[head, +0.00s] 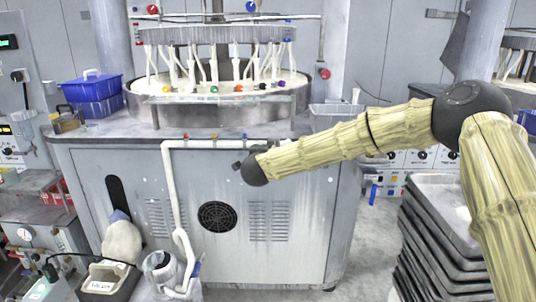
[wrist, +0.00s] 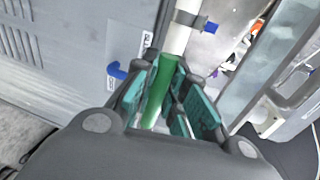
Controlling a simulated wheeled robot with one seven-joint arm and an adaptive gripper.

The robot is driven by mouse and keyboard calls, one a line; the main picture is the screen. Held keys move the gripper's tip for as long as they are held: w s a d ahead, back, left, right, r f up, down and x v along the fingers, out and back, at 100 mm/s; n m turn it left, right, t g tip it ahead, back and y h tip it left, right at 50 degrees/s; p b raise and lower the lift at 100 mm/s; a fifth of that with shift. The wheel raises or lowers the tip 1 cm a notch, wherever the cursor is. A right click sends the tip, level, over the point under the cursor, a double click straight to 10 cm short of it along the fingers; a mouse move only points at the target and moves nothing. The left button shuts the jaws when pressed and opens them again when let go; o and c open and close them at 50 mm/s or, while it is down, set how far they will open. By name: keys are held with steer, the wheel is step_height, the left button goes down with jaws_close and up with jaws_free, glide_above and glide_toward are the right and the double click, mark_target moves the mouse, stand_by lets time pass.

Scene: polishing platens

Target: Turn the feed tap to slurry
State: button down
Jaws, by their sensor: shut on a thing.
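My gripper (wrist: 174,78) has teal pads and is shut on a long green handle (wrist: 157,92) in the wrist view. The handle lies in line with a white pipe (wrist: 178,38), just below a grey clamp with a blue knob. Small label plates (wrist: 113,83) with dark lettering are on the grey panel beside it; I cannot read them fully. In the head view my arm reaches to the front of the grey polishing machine (head: 90,165), and the handle and fingertips are hidden behind the arm's end.
A blue lever (wrist: 117,70) sticks out from the panel just left of the fingers. White piping (head: 172,190) runs down the machine's front. A stack of black trays (head: 420,240) stands at the right, under my arm. Blue bins (head: 92,88) sit on the machine's left top.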

steer(key=c, duration=1.4)
jaws_free()
steer(key=shift+d, duration=0.1)
steer(key=shift+c, duration=0.2)
steer(key=s+r, duration=0.2)
steer(key=s, duration=0.9)
steer(key=shift+s+d+r, duration=0.2)
steer(key=shift+s, duration=0.2)
